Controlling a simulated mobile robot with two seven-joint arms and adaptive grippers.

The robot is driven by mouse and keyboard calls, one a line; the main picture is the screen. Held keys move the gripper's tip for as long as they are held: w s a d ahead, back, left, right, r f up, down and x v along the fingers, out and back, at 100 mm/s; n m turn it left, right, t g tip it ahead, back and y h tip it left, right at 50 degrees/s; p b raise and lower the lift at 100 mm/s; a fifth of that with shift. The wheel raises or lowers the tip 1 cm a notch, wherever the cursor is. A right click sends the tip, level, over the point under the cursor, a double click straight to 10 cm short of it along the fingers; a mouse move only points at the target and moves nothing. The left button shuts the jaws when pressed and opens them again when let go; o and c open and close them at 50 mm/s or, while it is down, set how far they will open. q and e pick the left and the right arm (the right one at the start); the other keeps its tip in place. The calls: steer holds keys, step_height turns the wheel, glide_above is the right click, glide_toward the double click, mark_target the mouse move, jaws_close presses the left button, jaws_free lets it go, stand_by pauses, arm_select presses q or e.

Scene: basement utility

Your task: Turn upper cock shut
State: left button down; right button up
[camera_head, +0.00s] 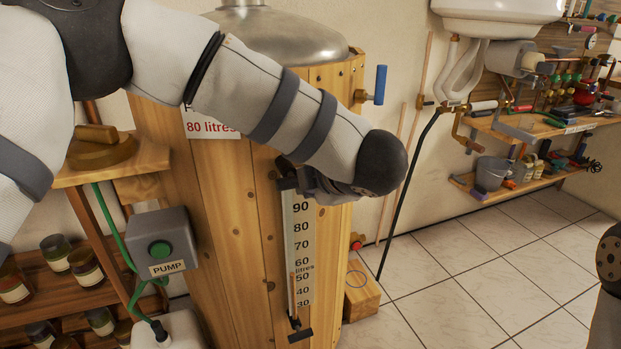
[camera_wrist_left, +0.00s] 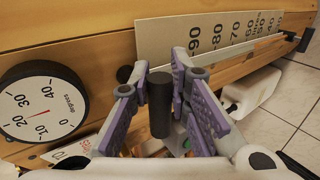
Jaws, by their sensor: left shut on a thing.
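The wooden tank (camera_head: 225,200) carries a level gauge with a pale scale plate (camera_head: 302,240). The upper cock (camera_head: 286,184) is at the top of the gauge, mostly covered by my left arm in the head view. In the left wrist view its dark handle (camera_wrist_left: 160,105) stands between the purple-padded fingers of my left gripper (camera_wrist_left: 161,72), which is shut on it. The handle points out toward the wrist camera. The lower cock (camera_head: 300,336) has a black lever at the gauge's foot; it also shows in the left wrist view (camera_wrist_left: 305,40). My right gripper is out of view.
A round dial (camera_wrist_left: 40,100) sits beside the gripper on the tank. A blue-handled valve (camera_head: 380,85) and a red tap (camera_head: 357,242) project from the tank's right side. A pump box (camera_head: 163,245) stands left. Tiled floor (camera_head: 480,270) is open at right.

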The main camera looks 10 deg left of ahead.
arm_select(q)
steer(key=c, duration=1.5)
jaws_free()
steer(key=shift+a, duration=0.1)
steer(key=v, duration=1.2)
steer(key=shift+f, duration=0.1)
